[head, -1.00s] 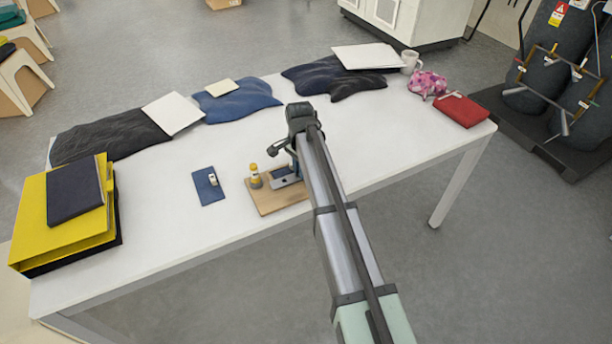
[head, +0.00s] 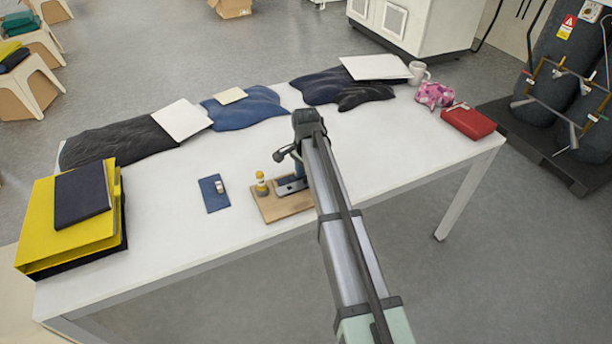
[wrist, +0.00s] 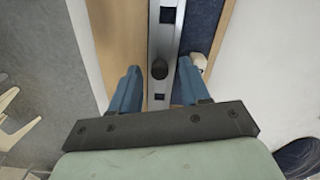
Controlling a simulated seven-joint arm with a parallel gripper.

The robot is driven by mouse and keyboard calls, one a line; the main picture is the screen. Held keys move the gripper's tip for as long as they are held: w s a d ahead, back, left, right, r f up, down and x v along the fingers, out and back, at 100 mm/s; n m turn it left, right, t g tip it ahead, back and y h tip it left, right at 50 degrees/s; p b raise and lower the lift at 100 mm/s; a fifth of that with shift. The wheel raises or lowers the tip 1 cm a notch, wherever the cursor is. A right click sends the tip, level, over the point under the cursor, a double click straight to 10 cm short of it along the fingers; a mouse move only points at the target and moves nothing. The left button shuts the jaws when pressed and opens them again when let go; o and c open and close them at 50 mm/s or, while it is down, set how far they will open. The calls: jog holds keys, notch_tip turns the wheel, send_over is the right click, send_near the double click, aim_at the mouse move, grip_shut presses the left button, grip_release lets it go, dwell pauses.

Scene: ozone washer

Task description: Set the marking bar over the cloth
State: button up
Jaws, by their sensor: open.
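The marking bar (wrist: 162,40) is a grey metal strip with dark slots and a black knob (wrist: 159,69). In the wrist view it lies between pale wood and a dark blue cloth surface (wrist: 203,28). My gripper (wrist: 158,90) is open, its two blue fingers either side of the knob and apart from it. In the head view my gripper (head: 297,166) is over the wooden board (head: 285,209), where the bar (head: 291,187) is partly hidden by the arm. A separate small navy cloth (head: 214,200) lies to the left with a small pale item (head: 220,187) on it.
A yellow-topped bottle (head: 261,184) stands on the board. Yellow binders (head: 62,240) are stacked at the table's left. Dark garments, white sheets, a mug (head: 418,73), a pink cloth (head: 435,95) and a red case (head: 468,122) line the back and right. The white table (head: 160,215) is bare between.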

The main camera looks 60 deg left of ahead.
notch_tip(320, 180, up, 13)
dwell(0.5)
jog(key=shift+r, duration=0.1)
dwell(0.3)
